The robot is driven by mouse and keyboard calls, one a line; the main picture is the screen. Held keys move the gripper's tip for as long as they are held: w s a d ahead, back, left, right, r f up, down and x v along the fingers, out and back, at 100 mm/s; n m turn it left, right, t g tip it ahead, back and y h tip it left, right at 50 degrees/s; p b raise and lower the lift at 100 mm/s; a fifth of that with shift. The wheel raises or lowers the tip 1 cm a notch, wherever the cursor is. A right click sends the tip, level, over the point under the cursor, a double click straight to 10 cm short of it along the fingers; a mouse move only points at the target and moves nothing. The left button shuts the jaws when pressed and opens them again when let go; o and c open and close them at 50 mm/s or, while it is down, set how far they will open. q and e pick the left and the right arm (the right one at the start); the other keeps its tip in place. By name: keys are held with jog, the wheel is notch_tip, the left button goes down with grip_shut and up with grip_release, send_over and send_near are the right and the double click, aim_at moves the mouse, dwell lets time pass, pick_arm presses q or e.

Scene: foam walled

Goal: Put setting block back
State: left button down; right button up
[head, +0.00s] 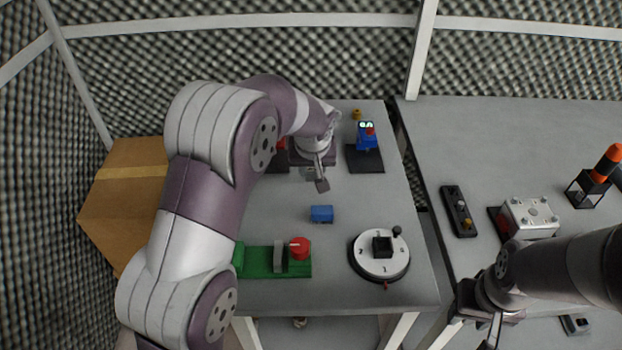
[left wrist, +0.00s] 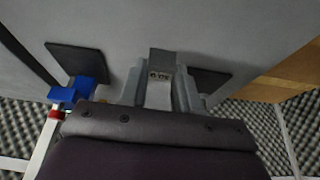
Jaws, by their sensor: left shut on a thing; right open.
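My left gripper (head: 318,172) is over the far part of the left table. It is shut on a small grey block (head: 322,185), seemingly the setting block. In the left wrist view the grey block (left wrist: 162,67) sits between the two fingers (left wrist: 160,90), with small round marks on its face. Whether it touches the table is unclear. My right gripper (head: 490,325) is open at the lower right, by the right table, partly cut off by the frame edge.
The left table holds a blue block (head: 321,214), a green fixture (head: 262,262) with a red knob, a numbered dial (head: 380,266), and a blue display device (head: 367,138) on a dark pad. The right table holds a metal box (head: 530,217) and a black switch strip (head: 458,211). A cardboard box (head: 125,195) stands left.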

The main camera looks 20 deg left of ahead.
aim_at(312, 175)
pick_arm(q)
notch_tip(312, 175, down, 4)
jog(key=shift+r, duration=0.1)
jog(key=shift+f+b, duration=0.25)
jog(key=shift+b, duration=0.15)
jog(key=c, duration=0.8)
grip_release()
jog(key=shift+r+p, duration=0.4)
jog(key=v, duration=1.1)
jog(key=shift+s+r+p, duration=0.2)
jog(key=shift+r+p, duration=0.1)
jog(key=shift+d, duration=0.15)
